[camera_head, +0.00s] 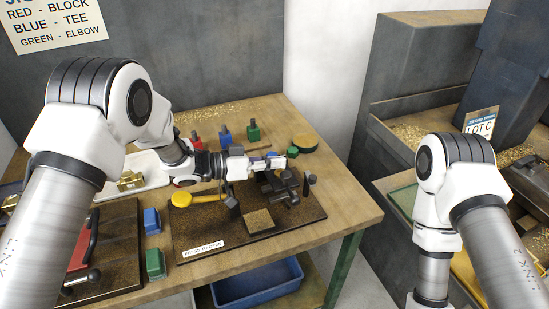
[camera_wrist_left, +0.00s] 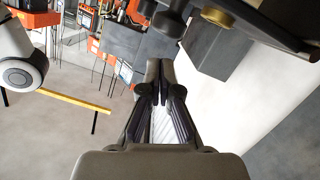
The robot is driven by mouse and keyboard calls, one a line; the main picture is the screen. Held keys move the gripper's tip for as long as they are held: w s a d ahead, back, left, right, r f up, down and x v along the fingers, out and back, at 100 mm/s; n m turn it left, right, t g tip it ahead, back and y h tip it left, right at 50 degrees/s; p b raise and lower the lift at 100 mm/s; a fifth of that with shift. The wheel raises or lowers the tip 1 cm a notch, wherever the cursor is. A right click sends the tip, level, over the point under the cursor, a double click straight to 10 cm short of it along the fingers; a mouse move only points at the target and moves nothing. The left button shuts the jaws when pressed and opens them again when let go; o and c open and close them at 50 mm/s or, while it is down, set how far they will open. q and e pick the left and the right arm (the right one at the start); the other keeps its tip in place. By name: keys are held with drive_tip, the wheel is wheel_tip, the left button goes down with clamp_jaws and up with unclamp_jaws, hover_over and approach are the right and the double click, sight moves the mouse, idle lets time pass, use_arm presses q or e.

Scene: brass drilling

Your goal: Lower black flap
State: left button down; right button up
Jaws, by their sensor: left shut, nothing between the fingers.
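A black fixture (camera_head: 288,188) stands on the right half of a dark base plate (camera_head: 222,229) on the wooden bench. Its dark parts are small and crowded, so I cannot tell for certain which one is the black flap or how it is tilted. My left gripper (camera_head: 286,161) is just behind and above the fixture, pointing right, and hides part of it. In the left wrist view its fingers (camera_wrist_left: 161,72) are together with nothing between them. Dark fixture parts (camera_wrist_left: 215,14) show at the top of that view. My right arm comes in at the right; its gripper is out of view.
A yellow round-ended handle (camera_head: 195,199) and a brown block (camera_head: 258,220) are on the plate. Red, blue and green knobbed blocks (camera_head: 225,135) stand behind my gripper. A red-handled fixture (camera_head: 88,248) is at left. The bench's right corner is clear.

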sight(277, 188)
use_arm(q)
drive_tip(key=shift+s+d+f, duration=0.15)
drive_tip(key=shift+s+f, duration=0.2)
drive_tip(key=shift+f, duration=0.25)
drive_tip(key=shift+s+d+f, duration=0.1)
drive_tip(key=shift+s+f, duration=0.2)
drive_tip(key=shift+f, duration=0.25)
use_arm(e)
drive_tip(key=shift+s+d+f, duration=0.15)
drive_tip(key=shift+s+f, duration=0.1)
drive_tip(key=shift+s, duration=0.1)
use_arm(q)
drive_tip(key=shift+s+f, duration=0.1)
drive_tip(key=shift+f, duration=0.1)
